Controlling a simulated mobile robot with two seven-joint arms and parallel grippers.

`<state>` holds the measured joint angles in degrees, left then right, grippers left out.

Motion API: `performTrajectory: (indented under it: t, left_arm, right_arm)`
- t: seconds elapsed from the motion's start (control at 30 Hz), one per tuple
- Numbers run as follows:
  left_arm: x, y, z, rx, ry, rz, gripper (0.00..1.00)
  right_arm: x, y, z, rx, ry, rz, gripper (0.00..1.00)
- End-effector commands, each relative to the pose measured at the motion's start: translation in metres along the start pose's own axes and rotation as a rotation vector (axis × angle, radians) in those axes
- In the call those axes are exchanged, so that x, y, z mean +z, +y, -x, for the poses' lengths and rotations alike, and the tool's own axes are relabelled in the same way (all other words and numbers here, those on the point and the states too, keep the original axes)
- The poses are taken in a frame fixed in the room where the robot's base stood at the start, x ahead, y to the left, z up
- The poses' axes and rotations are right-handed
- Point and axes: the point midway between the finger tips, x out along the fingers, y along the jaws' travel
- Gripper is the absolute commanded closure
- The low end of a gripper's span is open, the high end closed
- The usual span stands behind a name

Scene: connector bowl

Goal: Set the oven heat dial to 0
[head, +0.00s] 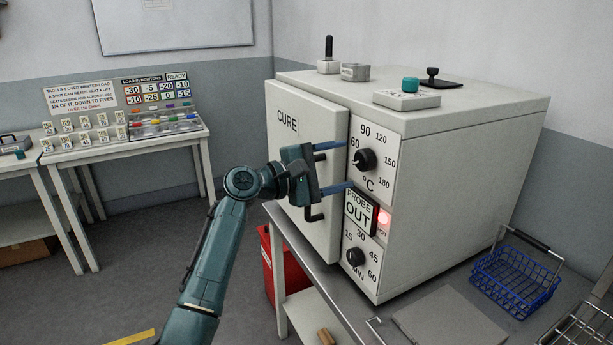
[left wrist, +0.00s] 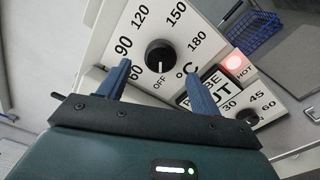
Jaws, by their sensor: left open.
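The oven heat dial (head: 364,160) is a black round knob on the oven's front panel, marked from 60 to 180 °C. In the left wrist view the dial (left wrist: 160,55) shows an OFF label beside it. A small light mark on the knob seems to face OFF, but it is too small to be sure. My left gripper (head: 348,165) is open in front of the dial panel. Its two blue fingers (left wrist: 157,67) stand apart on either side of the OFF label, with nothing between them and seemingly short of the knob. My right gripper is not in view.
The white CURE oven (head: 455,170) stands on a metal bench. Below the heat dial are a PROBE OUT sign (head: 358,211), a lit red HOT lamp (head: 384,220) and a minute dial (head: 355,257). A blue wire basket (head: 515,280) lies right of the oven.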

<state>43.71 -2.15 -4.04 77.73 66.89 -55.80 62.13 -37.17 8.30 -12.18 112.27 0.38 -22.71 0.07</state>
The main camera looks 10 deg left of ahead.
Motion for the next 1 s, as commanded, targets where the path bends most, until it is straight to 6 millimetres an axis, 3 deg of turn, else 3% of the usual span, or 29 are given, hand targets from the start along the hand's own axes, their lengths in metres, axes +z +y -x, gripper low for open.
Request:
performTrajectory:
  t: [0.2, 0.4, 0.87, 0.97, 1.0]
  left_arm:
    - [-0.002, -0.003, 0.05, 0.0, 0.002, -0.002, 0.36]
    - [0.0, -0.002, 0.077, 0.0, 0.0, 0.0, 0.36]
    - [-0.001, -0.003, 0.085, -0.003, 0.003, -0.001, 0.36]
    - [-0.009, -0.021, 0.086, -0.018, 0.039, -0.025, 0.36]
    - [-0.016, -0.036, 0.087, -0.032, 0.067, -0.048, 0.36]
  right_arm:
    - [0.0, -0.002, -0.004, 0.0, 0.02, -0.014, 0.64]
    - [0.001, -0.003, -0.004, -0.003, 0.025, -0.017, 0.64]
    - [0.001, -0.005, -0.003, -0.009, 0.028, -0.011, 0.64]
    - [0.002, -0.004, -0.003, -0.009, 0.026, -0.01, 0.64]
    - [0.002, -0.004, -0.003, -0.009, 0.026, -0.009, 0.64]
